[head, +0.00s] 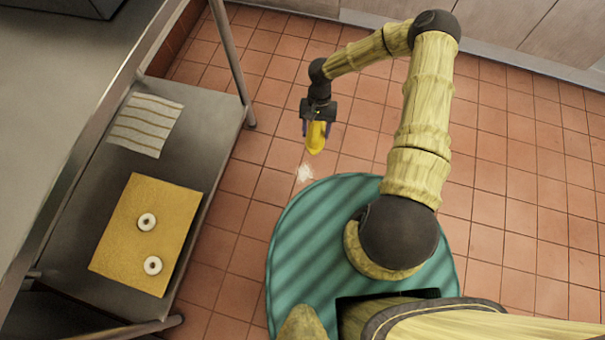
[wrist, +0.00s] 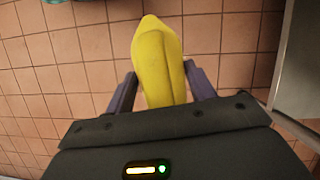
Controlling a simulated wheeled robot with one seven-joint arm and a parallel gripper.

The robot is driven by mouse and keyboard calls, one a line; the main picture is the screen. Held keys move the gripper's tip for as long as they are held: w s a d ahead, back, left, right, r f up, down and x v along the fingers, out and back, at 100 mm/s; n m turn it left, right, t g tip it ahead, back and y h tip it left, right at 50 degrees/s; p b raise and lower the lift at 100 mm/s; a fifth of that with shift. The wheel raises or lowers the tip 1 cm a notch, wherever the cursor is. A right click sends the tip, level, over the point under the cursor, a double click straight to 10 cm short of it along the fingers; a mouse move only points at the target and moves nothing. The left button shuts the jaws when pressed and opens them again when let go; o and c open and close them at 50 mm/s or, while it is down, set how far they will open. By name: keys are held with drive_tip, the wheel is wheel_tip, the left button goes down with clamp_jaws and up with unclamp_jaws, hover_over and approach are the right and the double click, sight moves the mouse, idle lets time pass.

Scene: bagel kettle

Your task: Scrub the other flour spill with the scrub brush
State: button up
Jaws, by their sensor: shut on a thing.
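My gripper (head: 318,128) is shut on the yellow scrub brush (head: 315,139) and holds it over the tiled floor. The brush (wrist: 158,60) fills the space between the two purple-grey fingers in the wrist view; its bristles are not visible. The spill does not show in the wrist view. I cannot tell whether the brush touches the floor. Only one spill is in view.
A steel table with a lower shelf (head: 205,150) stands at the left. The shelf holds a striped cloth (head: 145,123) and a yellow board (head: 120,240) with two white rings (head: 147,222). Cabinets (head: 500,35) line the back. The red tiled floor (head: 510,190) at right is clear.

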drive_tip(key=s+a+f+m+b, duration=0.1)
drive_tip(key=s+a+f+b, duration=0.1)
drive_tip(key=f+b, duration=0.9)
drive_tip(key=s+a+f+b, duration=0.2)
drive_tip(key=f+b, duration=0.8)
drive_tip(key=f, duration=0.7)
drive_tip(key=shift+s+a+f+m+y+b, duration=0.35)
drive_tip(key=shift+m+y+b, duration=0.05)
wheel_tip(320, 180, down, 6)
drive_tip(key=b, duration=0.6)
drive_tip(key=shift+f+b, duration=0.4)
drive_tip(key=shift+f, duration=0.6)
drive_tip(key=shift+w+d+r, duration=0.1)
drive_tip(key=shift+w+d, duration=0.15)
drive_tip(key=shift+w, duration=0.4)
drive_tip(key=shift+w+d, duration=0.2)
drive_tip(key=shift+w, duration=0.4)
drive_tip(key=shift+w+d+r, duration=0.1)
drive_tip(key=shift+w+d, duration=0.15)
drive_tip(key=shift+w, duration=0.4)
